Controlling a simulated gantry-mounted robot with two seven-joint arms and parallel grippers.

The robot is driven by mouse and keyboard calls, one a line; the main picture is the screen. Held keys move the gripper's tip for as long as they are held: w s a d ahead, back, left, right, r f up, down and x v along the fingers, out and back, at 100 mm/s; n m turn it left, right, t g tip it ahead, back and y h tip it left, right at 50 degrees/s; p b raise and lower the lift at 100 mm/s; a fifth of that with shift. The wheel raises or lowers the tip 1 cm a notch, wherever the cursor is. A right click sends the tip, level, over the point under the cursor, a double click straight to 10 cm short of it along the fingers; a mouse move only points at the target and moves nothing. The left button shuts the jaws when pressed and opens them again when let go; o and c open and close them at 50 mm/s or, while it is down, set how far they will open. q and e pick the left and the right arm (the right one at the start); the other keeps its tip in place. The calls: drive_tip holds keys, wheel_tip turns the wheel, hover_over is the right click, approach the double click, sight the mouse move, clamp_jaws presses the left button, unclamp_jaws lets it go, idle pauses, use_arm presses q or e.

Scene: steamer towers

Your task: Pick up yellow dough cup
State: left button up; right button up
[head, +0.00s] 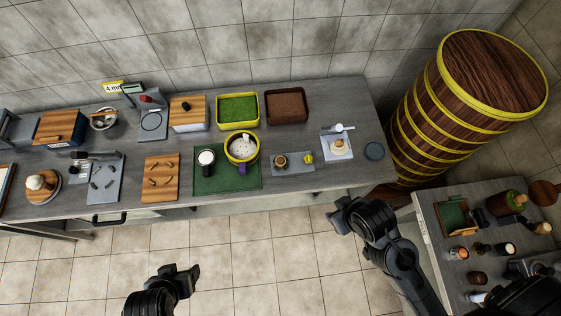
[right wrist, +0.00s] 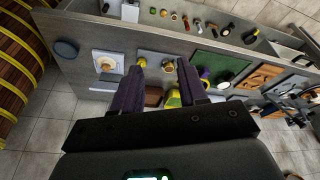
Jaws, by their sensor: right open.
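A small yellow cup (head: 308,158) stands at the right end of a grey tray (head: 290,170) near the table's front edge. The yellow cup also shows in the right wrist view (right wrist: 142,62), close to the tip of the left finger. Its contents are too small to tell. A brown round cup (head: 280,162) stands on the same tray to its left. My right gripper (head: 341,216) is open and empty, in front of the table and apart from the cup. It also shows in the right wrist view (right wrist: 158,78). My left gripper (head: 183,279) is over the floor; its jaw state is unclear.
A yellow-rimmed pot (head: 241,150) and a white-topped cup (head: 206,158) stand on a green mat (head: 212,184). A white tray (head: 333,155) with a round item lies to the right, then a dark blue disc (head: 374,151). A large barrel (head: 435,120) stands beyond the table's right end.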

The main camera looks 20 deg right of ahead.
drive_tip(key=shift+a, duration=0.1)
drive_tip(key=o, duration=0.6)
